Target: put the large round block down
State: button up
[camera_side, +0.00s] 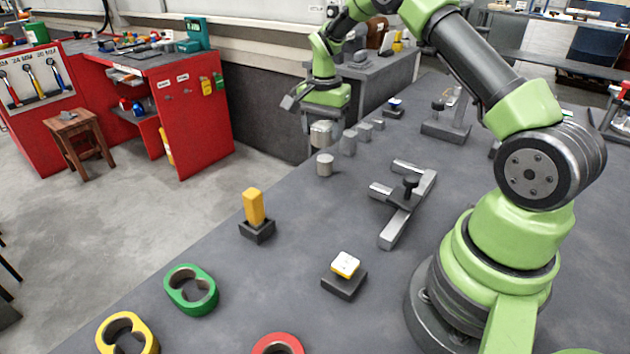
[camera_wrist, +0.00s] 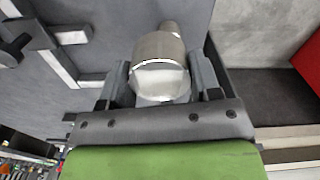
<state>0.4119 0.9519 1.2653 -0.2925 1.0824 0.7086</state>
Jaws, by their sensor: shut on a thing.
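The large round block (camera_side: 320,135) is a silvery metal cylinder. My gripper (camera_side: 318,118) is shut on it at the far end of the table, near the left edge. In the wrist view the large round block (camera_wrist: 160,68) sits between the two dark fingers of my gripper (camera_wrist: 162,85). I cannot tell whether its underside touches the table. A smaller round block (camera_side: 324,165) stands nearer the camera, and a round metal piece (camera_wrist: 171,28) shows just beyond the held block in the wrist view.
Several grey metal blocks (camera_side: 349,143) stand in a row to the right of the held block. A metal fixture with a black knob (camera_side: 410,190) lies nearer. A yellow block (camera_side: 253,207) stands in a dark holder. The table's left edge is close to my gripper.

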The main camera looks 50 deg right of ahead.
jog(key=shift+w+a+f, duration=0.3)
jog(key=shift+w+a, duration=0.35)
jog(key=shift+a, duration=0.25)
send_over(313, 182)
notch_tip(313, 182, down, 5)
jog(key=shift+f, duration=2.15)
jog(key=shift+f, duration=0.1)
jog(key=o, duration=1.4)
